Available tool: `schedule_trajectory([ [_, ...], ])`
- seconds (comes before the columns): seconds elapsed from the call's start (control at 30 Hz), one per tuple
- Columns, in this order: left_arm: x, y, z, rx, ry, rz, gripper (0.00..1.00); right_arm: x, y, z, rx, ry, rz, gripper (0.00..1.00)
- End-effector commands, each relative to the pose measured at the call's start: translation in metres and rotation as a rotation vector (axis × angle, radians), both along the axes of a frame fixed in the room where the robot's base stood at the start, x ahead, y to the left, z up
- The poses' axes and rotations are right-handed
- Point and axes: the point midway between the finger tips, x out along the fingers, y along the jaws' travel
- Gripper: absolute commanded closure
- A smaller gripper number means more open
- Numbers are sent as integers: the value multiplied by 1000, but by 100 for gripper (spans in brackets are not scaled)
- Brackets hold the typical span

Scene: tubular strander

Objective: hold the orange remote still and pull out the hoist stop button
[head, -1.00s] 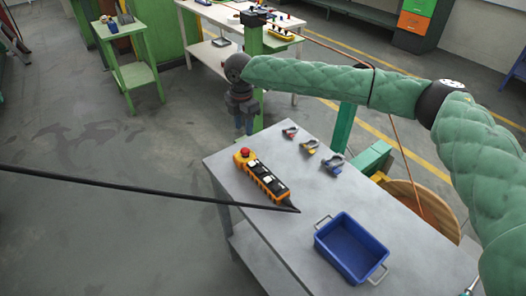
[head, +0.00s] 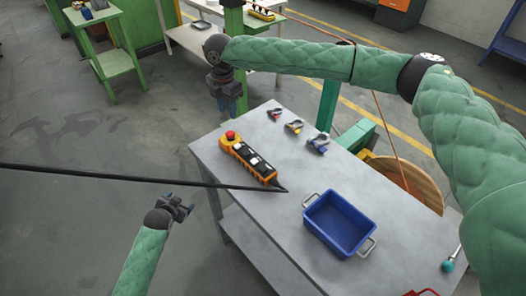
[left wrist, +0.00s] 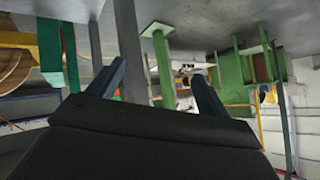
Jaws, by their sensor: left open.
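The orange remote (head: 250,161) lies on the grey table (head: 270,215), with dark keys along its top and a black cable end. The red stop button (head: 231,135) is at its far left end. My right gripper (head: 228,108) hangs fingers down above and beyond the button end, apart from the remote. Its finger gap is too small to judge. My left gripper (head: 184,208) is open and empty, left of the table and clear of the remote. Its two spread fingers (left wrist: 155,90) show in the left wrist view, with nothing between them; the remote is not visible there.
A blue bin (head: 340,222) with handles stands on the table, right of the remote. Several small clamps (head: 295,127) lie at the far edge. A black cable (head: 120,176) crosses the left side to the remote. Open floor lies left of the table.

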Motion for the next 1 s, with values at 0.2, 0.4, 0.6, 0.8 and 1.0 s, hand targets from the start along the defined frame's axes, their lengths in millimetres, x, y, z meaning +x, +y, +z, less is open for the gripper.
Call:
schedule_trajectory([
  [0.2,53,10,95,53,-178,-68,22,0,0,0,0,0,0,64],
  [0.4,87,6,184,90,-337,-135,22,0,0,0,0,0,0,64],
  [0.6,96,-59,246,-1,-413,-230,22,0,0,0,0,0,0,64],
  [0.8,76,-153,253,-180,-343,-321,22,0,0,0,0,0,0,64],
  [1.0,56,-242,267,-263,-261,-461,22,0,0,0,0,0,0,64],
])
